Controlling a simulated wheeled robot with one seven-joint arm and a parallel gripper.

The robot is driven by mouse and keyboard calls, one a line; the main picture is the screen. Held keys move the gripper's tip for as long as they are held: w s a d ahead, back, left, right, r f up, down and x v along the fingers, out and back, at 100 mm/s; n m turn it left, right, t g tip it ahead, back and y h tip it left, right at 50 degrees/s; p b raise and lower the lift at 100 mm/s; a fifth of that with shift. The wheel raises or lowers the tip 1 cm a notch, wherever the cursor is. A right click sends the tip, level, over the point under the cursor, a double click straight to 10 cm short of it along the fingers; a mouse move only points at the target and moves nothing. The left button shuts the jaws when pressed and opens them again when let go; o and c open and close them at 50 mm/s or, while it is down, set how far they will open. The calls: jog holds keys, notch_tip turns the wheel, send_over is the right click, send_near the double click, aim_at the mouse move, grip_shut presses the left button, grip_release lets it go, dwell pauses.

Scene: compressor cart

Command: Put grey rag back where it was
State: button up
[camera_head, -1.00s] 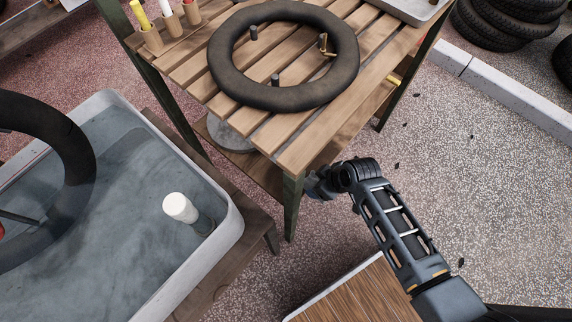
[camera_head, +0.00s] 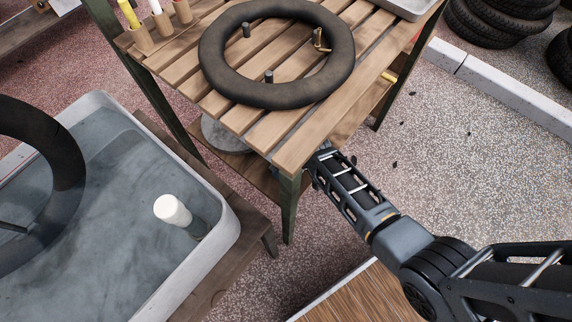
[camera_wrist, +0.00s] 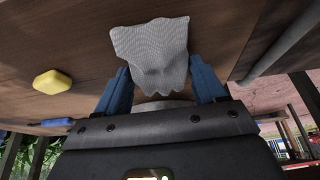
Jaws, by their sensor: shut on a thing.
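The grey rag (camera_wrist: 150,42) is a crumpled, light grey cloth with a fine weave. In the wrist view it is between the two blue fingers of my gripper (camera_wrist: 161,72), which is shut on it. The rag is against or very near a brown wooden board (camera_wrist: 80,50); I cannot tell whether it touches. In the head view my arm reaches under the near corner of the slatted cart top (camera_head: 310,145), which hides my gripper and the rag.
A yellow block (camera_wrist: 52,82) and a small blue thing (camera_wrist: 57,121) are by the board. The cart's green leg (camera_head: 289,210) stands close to my arm. A black tube (camera_head: 278,97) lies on the slats. A water basin (camera_head: 215,240) is at left.

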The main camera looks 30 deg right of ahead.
jog(key=shift+f, duration=0.15)
jog(key=o, duration=0.9)
jog(key=shift+o, duration=0.2)
jog(key=shift+p+v, duration=1.1)
jog(key=shift+v, duration=2.85)
jog(key=shift+w, duration=0.1)
